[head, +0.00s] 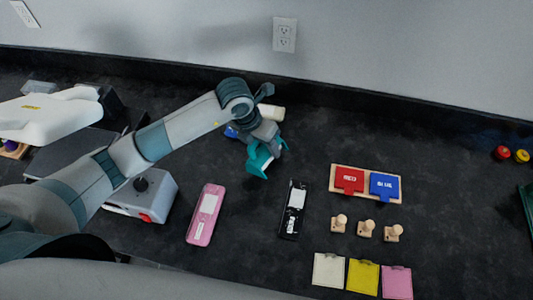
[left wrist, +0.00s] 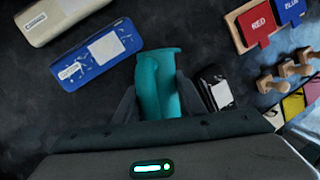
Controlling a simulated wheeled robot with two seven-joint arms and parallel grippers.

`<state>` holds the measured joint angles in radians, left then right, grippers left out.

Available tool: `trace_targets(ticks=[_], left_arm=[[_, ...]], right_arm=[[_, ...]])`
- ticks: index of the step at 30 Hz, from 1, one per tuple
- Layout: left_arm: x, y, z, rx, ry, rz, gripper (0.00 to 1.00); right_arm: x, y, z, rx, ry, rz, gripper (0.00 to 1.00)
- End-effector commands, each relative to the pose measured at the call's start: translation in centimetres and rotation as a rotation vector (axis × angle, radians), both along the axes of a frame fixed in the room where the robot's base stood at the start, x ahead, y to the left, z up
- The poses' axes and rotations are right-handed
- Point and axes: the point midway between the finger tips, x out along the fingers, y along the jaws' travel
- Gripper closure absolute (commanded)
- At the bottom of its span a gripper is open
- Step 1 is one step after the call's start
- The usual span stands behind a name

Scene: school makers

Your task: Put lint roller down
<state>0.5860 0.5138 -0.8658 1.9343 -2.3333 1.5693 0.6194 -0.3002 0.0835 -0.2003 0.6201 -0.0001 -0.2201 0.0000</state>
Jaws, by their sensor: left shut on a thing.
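The lint roller (head: 259,161) is a teal object held in my left gripper (head: 264,148) above the dark worktop, near the middle of the head view. In the left wrist view the teal lint roller (left wrist: 158,85) sits between the two dark fingers, which are shut on it. Its far end points away from the wrist. I cannot tell its exact height above the worktop. My right gripper is not in view.
A blue case (left wrist: 97,52) and a cream case (head: 270,112) lie close to the gripper. A black case (head: 293,209) and a pink case (head: 205,215) lie nearer, with bare worktop between them. Red and blue stamp pads (head: 349,180) and wooden stamps (head: 366,230) are to the right.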

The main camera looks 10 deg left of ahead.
Motion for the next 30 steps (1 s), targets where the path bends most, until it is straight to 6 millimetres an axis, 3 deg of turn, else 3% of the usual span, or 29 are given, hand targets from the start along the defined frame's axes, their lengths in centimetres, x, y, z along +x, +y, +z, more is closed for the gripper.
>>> trace_targets(ticks=[11,26,27,28,30], left_arm=[[0.0,0.0,-3.9,0.001,0.000,0.001,1.00],[0.0,0.0,-4.4,0.000,-0.001,0.000,1.00],[0.0,0.0,-4.3,0.000,0.000,0.000,0.54],[0.0,0.0,-4.3,0.000,0.000,0.000,0.47],[0.0,0.0,-4.3,0.001,0.000,0.000,0.45]], right_arm=[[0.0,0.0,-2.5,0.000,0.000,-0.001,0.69],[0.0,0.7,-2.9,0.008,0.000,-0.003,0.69],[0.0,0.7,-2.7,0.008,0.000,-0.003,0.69],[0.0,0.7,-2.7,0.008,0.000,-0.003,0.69],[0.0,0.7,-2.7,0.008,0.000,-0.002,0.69]])
